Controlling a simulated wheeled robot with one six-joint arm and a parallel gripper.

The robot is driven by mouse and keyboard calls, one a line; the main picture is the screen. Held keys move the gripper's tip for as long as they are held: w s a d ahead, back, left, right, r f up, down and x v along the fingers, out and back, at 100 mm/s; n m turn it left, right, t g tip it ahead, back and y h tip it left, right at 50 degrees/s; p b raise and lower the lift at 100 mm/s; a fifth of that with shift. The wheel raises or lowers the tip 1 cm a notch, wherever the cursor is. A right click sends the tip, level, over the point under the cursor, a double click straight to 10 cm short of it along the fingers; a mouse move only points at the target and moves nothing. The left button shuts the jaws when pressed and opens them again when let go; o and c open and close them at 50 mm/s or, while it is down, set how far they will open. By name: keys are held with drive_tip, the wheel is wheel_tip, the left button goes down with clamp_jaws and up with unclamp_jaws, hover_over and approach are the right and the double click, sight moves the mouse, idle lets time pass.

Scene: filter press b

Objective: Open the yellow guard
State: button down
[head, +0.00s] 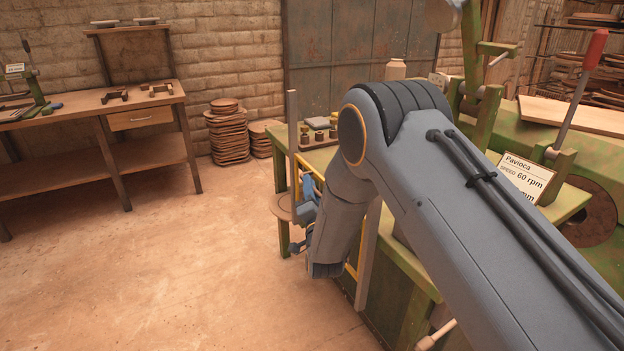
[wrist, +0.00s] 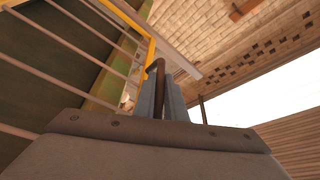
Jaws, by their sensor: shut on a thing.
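The yellow guard (wrist: 151,50) shows in the wrist view as a yellow frame with several pale bars across it. A dark handle (wrist: 158,70) stands beside the yellow edge, and my gripper (wrist: 163,95) is shut on it, with a finger on each side. In the head view my forearm covers most of the guard; a strip of its yellow frame (head: 297,178) shows left of my arm. How far the guard stands open cannot be told. My gripper is mostly hidden behind my wrist in the head view.
The green press (head: 500,130) with a red-handled lever (head: 595,50) and a sign (head: 522,178) stands at the right. A wooden workbench (head: 140,97) stands at the back left, with stacked round plates (head: 226,133) near the wall. The floor on the left is clear.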

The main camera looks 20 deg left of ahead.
drive_tip(key=shift+f+b, duration=0.65)
drive_tip(key=shift+f, duration=1)
drive_tip(key=c, duration=1.8)
unclamp_jaws()
drive_tip(key=shift+s, duration=0.1)
drive_tip(key=shift+r, duration=0.1)
drive_tip(key=v, duration=0.7)
drive_tip(key=shift+s+d+b, duration=0.25)
drive_tip(key=shift+s+b, duration=0.05)
